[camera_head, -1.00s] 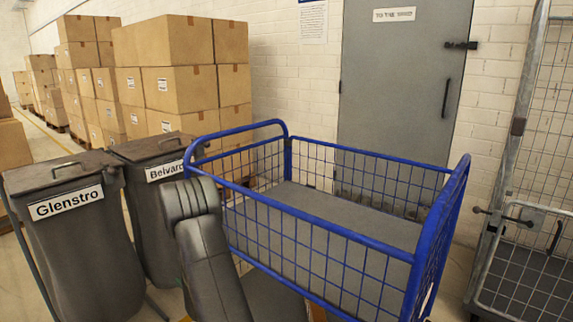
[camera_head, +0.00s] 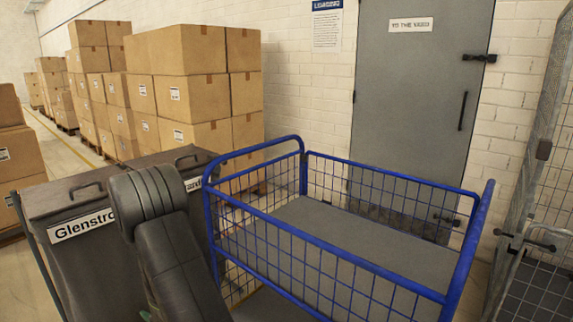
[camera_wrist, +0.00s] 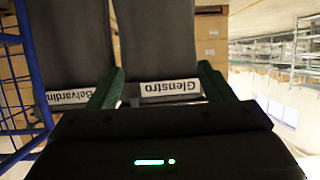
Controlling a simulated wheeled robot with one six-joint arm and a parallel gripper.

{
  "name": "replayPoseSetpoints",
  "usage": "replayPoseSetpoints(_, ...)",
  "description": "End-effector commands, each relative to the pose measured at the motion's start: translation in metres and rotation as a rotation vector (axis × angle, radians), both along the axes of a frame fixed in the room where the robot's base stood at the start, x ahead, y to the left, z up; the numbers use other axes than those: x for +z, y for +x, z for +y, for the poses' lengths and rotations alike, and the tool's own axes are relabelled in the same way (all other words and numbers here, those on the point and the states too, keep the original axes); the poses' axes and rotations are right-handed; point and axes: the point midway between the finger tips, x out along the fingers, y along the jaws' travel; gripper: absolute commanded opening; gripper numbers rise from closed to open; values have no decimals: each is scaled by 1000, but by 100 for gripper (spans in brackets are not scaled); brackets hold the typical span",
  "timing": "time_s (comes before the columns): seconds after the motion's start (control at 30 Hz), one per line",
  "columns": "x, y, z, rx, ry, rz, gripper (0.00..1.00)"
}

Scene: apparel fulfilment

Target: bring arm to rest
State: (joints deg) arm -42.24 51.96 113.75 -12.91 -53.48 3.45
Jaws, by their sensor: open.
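My arm (camera_head: 168,235) stands in the lower left of the head view, in front of the bins and beside the blue cart. My gripper (camera_wrist: 161,68) shows in the wrist view with its two green fingers spread apart and nothing between them. Beyond the fingers, the wrist view shows the two dark bins upside down, with the labels "Glenstro" (camera_wrist: 172,90) and "Belvardin" (camera_wrist: 72,98). In the head view my arm covers part of both labels. The gripper's fingers cannot be made out in the head view.
A blue wire cart (camera_head: 345,250) with a bare grey shelf stands close on the right. The Glenstro bin (camera_head: 95,270) is close on the left. Stacked cartons (camera_head: 200,95), a grey door (camera_head: 415,110) and a mesh cage (camera_head: 545,200) stand behind.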

Motion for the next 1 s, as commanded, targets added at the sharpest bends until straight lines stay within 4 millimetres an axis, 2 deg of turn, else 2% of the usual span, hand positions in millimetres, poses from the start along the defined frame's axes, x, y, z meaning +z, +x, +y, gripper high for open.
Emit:
replayPoseSetpoints(0.1, 10, -9, -2, 9, 0, -1, 74)
replayPoseSetpoints(0.37, 12, -15, -3, 13, 1, -1, 74)
replayPoseSetpoints(0.73, 14, -12, -7, 4, -2, -1, 74)
replayPoseSetpoints(1.0, 22, 0, -29, -42, -15, 2, 74)
